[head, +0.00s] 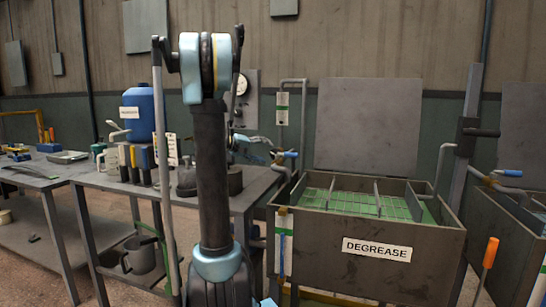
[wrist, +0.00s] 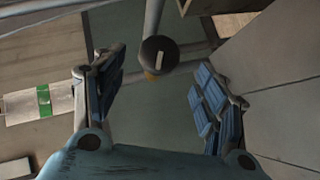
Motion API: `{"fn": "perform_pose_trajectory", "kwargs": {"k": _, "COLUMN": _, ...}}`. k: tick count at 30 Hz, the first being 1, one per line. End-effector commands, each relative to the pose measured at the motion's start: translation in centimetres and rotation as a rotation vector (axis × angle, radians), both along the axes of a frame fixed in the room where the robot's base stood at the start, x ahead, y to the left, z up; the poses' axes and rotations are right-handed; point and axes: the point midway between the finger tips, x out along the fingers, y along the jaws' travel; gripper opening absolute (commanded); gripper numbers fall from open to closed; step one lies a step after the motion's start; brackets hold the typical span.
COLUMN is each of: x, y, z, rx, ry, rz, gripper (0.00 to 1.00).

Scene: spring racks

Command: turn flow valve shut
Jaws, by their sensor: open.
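A lever with a blue handle (head: 287,154) sits on the pipe at the left rear corner of the DEGREASE tank (head: 330,225); I take it as the flow valve. My gripper (head: 268,148) is just left of it in the head view, small and partly hidden behind my arm. In the wrist view my gripper (wrist: 160,98) is open, with its blue-padded fingers wide apart and nothing between the pads. A dark round knob or stem end (wrist: 158,56) with a pale mark shows beyond the fingertips, apart from them. I cannot tell whether it belongs to the valve.
A bench (head: 246,200) with bottles and tools stands left of the tank. A gauge panel (head: 246,95) and a pipe with a green-banded label (head: 282,108) are on the wall behind. A second tank (head: 510,235) with a similar blue lever (head: 508,172) stands at right.

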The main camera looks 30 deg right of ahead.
Motion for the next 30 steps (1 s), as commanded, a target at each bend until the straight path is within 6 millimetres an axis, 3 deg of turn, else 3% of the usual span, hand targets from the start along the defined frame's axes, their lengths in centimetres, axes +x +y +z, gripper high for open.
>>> {"fn": "perform_pose_trajectory", "kwargs": {"k": 3, "x": -0.1, "y": -2.1, "z": -0.6, "rx": 0.000, "ry": 0.000, "rz": -0.003, "gripper": 0.66}}
{"fn": "perform_pose_trajectory", "kwargs": {"k": 10, "x": -0.2, "y": -4.8, "z": -1.5, "rx": 0.001, "ry": 0.000, "rz": -0.002, "gripper": 0.66}}
{"fn": "perform_pose_trajectory", "kwargs": {"k": 24, "x": -0.2, "y": -5.8, "z": -1.8, "rx": 0.001, "ry": 0.000, "rz": 0.000, "gripper": 0.66}}
{"fn": "perform_pose_trajectory", "kwargs": {"k": 30, "x": -0.2, "y": -5.8, "z": -1.8, "rx": 0.001, "ry": 0.000, "rz": 0.000, "gripper": 0.20}}
